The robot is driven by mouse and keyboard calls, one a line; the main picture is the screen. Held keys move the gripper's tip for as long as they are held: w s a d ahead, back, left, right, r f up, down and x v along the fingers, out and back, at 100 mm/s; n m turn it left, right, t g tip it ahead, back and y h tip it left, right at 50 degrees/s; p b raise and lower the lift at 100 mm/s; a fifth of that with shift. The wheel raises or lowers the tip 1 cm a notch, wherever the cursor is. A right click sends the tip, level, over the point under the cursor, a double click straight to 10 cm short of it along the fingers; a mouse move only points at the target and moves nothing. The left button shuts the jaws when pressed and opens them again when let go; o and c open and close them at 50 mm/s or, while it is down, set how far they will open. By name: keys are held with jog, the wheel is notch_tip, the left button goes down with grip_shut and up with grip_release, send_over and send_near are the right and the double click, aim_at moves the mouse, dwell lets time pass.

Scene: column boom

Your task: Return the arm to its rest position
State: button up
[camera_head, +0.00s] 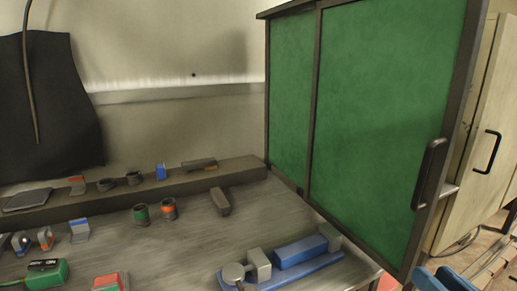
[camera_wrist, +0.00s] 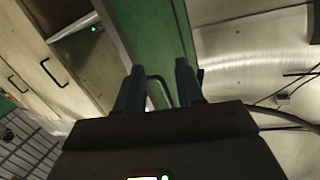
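My gripper (camera_wrist: 160,88) shows in the wrist view with two dark blue fingers standing apart. Nothing is held between them; a dark curved handle (camera_wrist: 161,84) on the green panel (camera_wrist: 158,38) is seen through the gap. In the head view, blue parts that look like my gripper's fingers (camera_head: 440,279) show at the bottom right edge, below the green-panelled cabinet (camera_head: 370,110). They are apart from its black handle (camera_head: 430,174). Most of the arm is out of view.
A metal bench (camera_head: 200,251) at the left carries several small tools and parts, including a blue block (camera_head: 300,251) near the cabinet. A beige cupboard (camera_head: 477,135) with a black handle stands at the right. Wooden drawers show in the wrist view (camera_wrist: 45,50).

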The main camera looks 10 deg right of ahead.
jog(key=s+a+f+g+h, duration=0.1)
jog(key=s+a+f, duration=0.3)
jog(key=s+f, duration=0.65)
jog(key=s+a+n, duration=0.1)
jog(key=s+a, duration=0.1)
jog(key=s, duration=0.6)
jog(key=s+a+n+g+y, duration=0.1)
jog(key=s, duration=0.7)
jog(key=shift+s+a+r, duration=0.2)
jog(key=shift+s+a, duration=0.1)
jog(key=shift+a, duration=0.05)
jog(key=shift+a, duration=0.1)
